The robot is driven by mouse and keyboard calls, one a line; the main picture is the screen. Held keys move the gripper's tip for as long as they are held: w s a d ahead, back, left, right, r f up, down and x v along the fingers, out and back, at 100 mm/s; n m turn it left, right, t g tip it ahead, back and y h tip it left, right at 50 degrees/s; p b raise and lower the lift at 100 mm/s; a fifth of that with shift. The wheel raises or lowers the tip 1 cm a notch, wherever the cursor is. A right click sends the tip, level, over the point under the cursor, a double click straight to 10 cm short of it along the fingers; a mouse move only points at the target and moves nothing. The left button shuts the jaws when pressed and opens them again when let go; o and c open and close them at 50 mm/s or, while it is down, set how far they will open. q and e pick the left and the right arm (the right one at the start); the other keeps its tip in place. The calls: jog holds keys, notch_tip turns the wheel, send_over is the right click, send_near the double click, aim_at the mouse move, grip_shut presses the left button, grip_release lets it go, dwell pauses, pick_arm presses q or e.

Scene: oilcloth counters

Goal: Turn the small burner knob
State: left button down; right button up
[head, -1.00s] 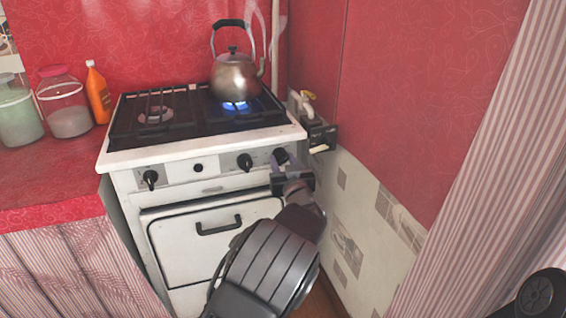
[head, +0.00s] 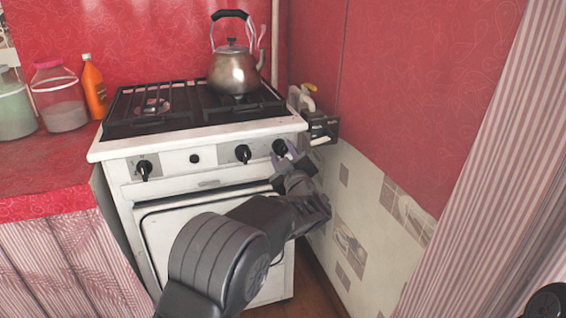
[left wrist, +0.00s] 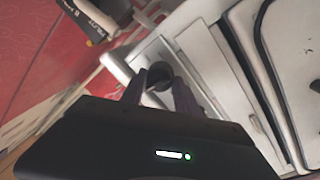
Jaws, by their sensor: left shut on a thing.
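The white stove (head: 120,152) has several black knobs on its front panel. My left gripper (head: 287,158) is at the rightmost knob (head: 279,147). In the left wrist view, the fingers (left wrist: 160,92) stand on both sides of this dark round knob (left wrist: 159,73) and are shut on it. The fingers partly hide its lower part. Another knob (head: 243,153) is just to its left, and one (head: 144,169) is at the far left of the panel. A metal kettle (head: 233,74) stands on the back right burner, with no flame visible under it. My right gripper is not in view.
The oven door (head: 165,240) is shut below the panel. A tiled wall (head: 362,225) is close on the right of the stove. Jars (head: 62,100) and an orange bottle (head: 95,90) stand on the red counter (head: 40,180) at left.

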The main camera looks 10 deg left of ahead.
pick_arm(q)
jog(key=shift+f+n+b, duration=0.1)
jog(key=shift+n+b, duration=0.5)
jog(key=shift+n, duration=0.3)
jog(key=c, duration=0.9)
grip_release()
jog(key=p+v, duration=0.1)
jog(key=v, duration=0.7)
